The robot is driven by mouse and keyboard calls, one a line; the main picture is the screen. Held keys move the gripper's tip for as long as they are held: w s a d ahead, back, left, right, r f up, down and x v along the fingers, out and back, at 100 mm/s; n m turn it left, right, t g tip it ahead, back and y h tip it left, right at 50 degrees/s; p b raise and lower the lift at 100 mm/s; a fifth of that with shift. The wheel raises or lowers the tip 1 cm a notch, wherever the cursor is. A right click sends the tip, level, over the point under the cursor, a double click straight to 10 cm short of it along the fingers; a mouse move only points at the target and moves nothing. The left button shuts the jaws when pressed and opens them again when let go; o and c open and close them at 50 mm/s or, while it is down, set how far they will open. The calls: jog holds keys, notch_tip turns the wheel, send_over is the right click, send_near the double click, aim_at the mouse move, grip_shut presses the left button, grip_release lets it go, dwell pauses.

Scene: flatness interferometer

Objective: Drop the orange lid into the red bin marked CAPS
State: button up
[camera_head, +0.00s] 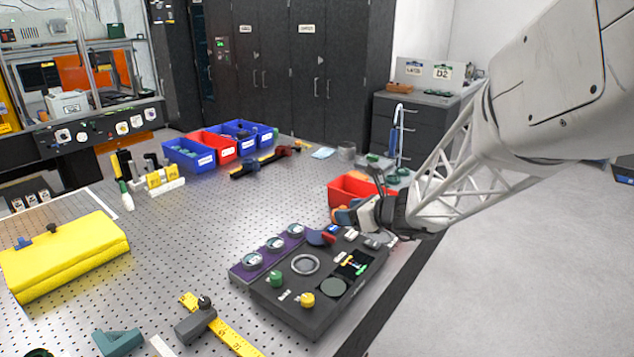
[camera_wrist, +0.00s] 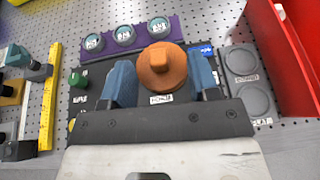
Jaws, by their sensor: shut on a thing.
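My gripper (camera_wrist: 161,82) has blue fingers and is shut on the orange lid (camera_wrist: 163,64), a round cap with a raised knob, seen between the fingers in the wrist view. In the head view the gripper (camera_head: 335,224) hangs over the right side of the dark panel, and the lid shows only as a small orange patch, partly hidden. A red bin (camera_head: 352,186) stands just behind my gripper; its wall also shows at the right of the wrist view (camera_wrist: 283,50). I cannot see a readable CAPS mark on it.
A dark panel (camera_head: 262,293) with knobs and a purple strip (camera_head: 243,270) of round gauges lies below my gripper. Another red bin (camera_head: 222,152) stands between blue bins at the back. A yellow block (camera_head: 65,262) is at left. The middle of the perforated table is mostly clear.

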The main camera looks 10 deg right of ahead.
jog(key=w+d, duration=0.8)
jog(key=w, duration=0.3)
jog(key=w+d, duration=0.8)
jog(key=w, duration=0.4)
jog(key=shift+w+d+f, duration=0.15)
jog(key=shift+f, duration=0.15)
jog(key=shift+f, duration=0.1)
jog(key=shift+f, duration=2.95)
jog(key=o, duration=1)
jog(key=shift+d+r, duration=0.1)
